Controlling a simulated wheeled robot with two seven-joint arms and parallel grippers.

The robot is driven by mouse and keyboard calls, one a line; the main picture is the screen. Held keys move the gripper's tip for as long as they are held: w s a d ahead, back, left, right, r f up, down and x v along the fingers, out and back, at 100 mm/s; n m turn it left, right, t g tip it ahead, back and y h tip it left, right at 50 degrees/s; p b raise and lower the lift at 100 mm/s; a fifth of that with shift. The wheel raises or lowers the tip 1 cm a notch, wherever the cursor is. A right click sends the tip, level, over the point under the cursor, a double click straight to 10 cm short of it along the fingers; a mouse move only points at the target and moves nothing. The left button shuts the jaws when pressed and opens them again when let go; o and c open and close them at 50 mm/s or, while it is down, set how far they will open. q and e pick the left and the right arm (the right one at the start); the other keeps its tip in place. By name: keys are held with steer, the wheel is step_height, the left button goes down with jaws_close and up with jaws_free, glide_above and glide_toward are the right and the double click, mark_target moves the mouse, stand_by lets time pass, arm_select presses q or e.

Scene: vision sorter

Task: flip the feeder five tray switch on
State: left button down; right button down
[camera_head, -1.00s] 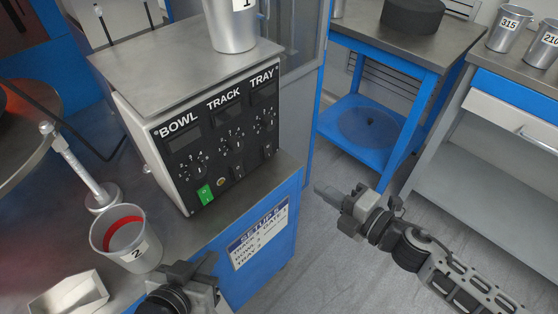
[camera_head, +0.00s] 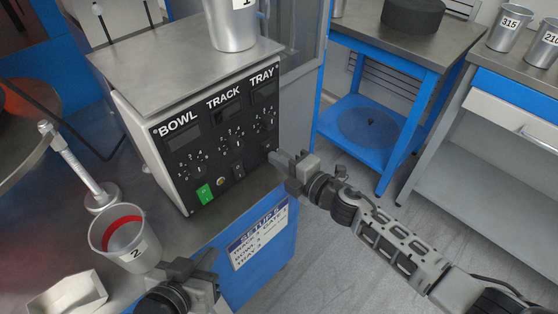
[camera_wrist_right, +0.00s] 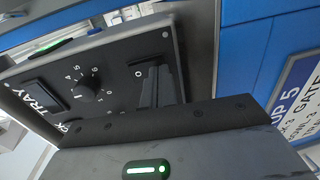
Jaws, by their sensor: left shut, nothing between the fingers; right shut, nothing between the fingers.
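The feeder control box (camera_head: 215,170) has a black panel with columns marked BOWL, TRACK and TRAY. The TRAY column has a display, a numbered knob (camera_head: 262,127) and a small dark switch (camera_head: 266,150) below it. The right wrist view shows the TRAY knob (camera_wrist_right: 86,89) and an "O" mark beyond it. My right gripper (camera_head: 272,157) is shut, its tips just right of the TRAY switch. In the right wrist view its shut fingers (camera_wrist_right: 155,84) cover the switch, so its position and any contact cannot be told. My left gripper (camera_head: 208,264) is shut and empty at the bottom.
A green lit switch (camera_head: 204,193) sits under BOWL. A setup sign (camera_head: 258,237) is on the blue cabinet front. A metal cup (camera_head: 232,25) stands on the box. A cup marked 2 (camera_head: 125,240) and a small tray (camera_head: 68,297) are at left. Open floor lies right of the cabinet.

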arm_select(q)
steer(key=shift+s, duration=0.1)
arm_select(e)
steer(key=f+b, duration=0.1)
steer(key=b, duration=0.1)
steer(key=shift+w+a+b, duration=0.1)
steer(key=shift+a+b, duration=0.05)
steer(key=shift+b, duration=0.15)
steer(key=shift+r+p, duration=0.45)
steer(key=shift+p, duration=0.1)
steer(key=shift+s+d, duration=0.2)
steer(key=shift+d, duration=0.05)
arm_select(q)
steer(key=shift+s+d+f, duration=0.3)
steer(key=shift+f, duration=0.2)
arm_select(e)
steer(key=f+v, duration=0.3)
steer(key=v, duration=1)
steer(key=shift+s+d, duration=0.2)
